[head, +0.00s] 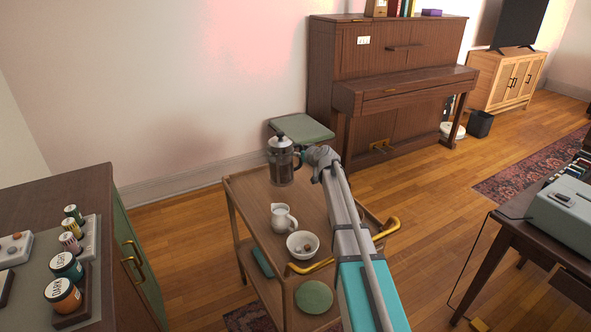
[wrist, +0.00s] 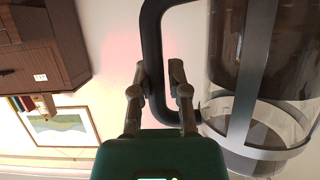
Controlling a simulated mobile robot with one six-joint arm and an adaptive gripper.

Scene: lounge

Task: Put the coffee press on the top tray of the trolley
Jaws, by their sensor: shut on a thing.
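The coffee press (head: 281,165), a glass cylinder with a metal frame and dark knob, is upright over the far part of the trolley's wooden top tray (head: 250,199). I cannot tell whether its base touches the tray. My gripper (head: 302,158) is at its right side, shut on its black handle. In the wrist view my gripper (wrist: 158,85) has its fingers on either side of the handle, and the press (wrist: 262,75) fills the right side, partly cut off.
A white jug (head: 283,219) and a white bowl (head: 303,245) stand on the nearer part of the tray. A green-topped stool (head: 302,128) and a piano (head: 405,85) are behind. A cabinet with jars (head: 65,267) is at left. The tray's left part is clear.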

